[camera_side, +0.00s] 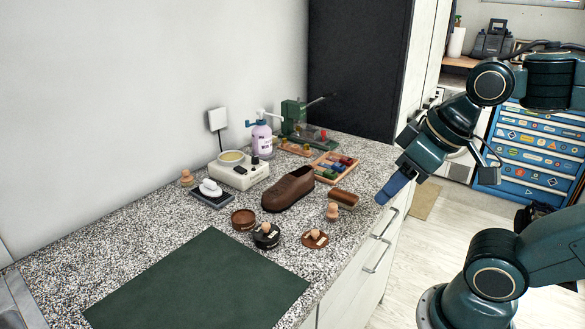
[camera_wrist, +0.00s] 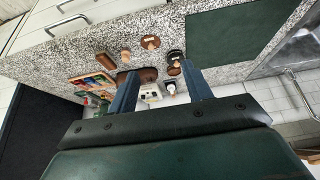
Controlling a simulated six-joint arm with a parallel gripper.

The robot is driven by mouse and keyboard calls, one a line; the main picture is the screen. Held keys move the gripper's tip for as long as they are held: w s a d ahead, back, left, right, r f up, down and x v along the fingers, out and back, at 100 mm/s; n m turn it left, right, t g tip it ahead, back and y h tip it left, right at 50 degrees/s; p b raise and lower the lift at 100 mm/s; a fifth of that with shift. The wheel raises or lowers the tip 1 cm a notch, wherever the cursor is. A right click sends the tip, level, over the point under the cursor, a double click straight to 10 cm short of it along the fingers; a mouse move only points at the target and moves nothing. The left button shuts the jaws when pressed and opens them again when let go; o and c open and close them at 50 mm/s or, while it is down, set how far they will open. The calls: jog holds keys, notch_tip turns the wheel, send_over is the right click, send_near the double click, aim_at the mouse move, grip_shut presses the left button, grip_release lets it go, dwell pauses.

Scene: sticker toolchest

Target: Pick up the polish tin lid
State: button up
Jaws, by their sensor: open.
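The polish tin lid appears to be the flat reddish-brown disc with a pale wooden knob (camera_side: 315,239), lying on the speckled counter near its front edge. In the wrist view this lid (camera_wrist: 150,42) lies beyond the gap between my fingertips. An open round brown tin (camera_side: 243,220) sits to its left, and a black round tin with a wooden knob (camera_side: 266,238) sits between them. My gripper (camera_side: 384,196) is above the counter's front edge, right of the lid and apart from it. In the wrist view my gripper (camera_wrist: 159,70) is open and empty.
A wooden peg (camera_side: 332,212), a brush (camera_side: 343,198) and a brown shoe (camera_side: 289,189) stand behind the lid. A green mat (camera_side: 200,285) covers the front left. Further back are a white warmer (camera_side: 238,174), a lilac bottle (camera_side: 261,140) and a compartment tray (camera_side: 334,167).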

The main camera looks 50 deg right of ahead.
jog(key=shift+o, duration=0.2)
jog(key=o, duration=0.8)
jog(key=shift+c, duration=0.2)
jog(key=shift+w, duration=0.1)
jog(key=w+d+f+m+g, duration=0.2)
jog(key=w+f+m, duration=0.1)
jog(key=w+m, duration=0.3)
jog(key=w+d+f+m+g, duration=0.2)
jog(key=w+m, duration=0.5)
jog(key=w, duration=0.4)
notch_tip(320, 180, down, 2)
jog(key=shift+d+f+m+g, duration=0.2)
jog(key=shift+m+g, duration=0.1)
jog(key=shift+g, duration=0.5)
jog(key=shift+f, duration=0.1)
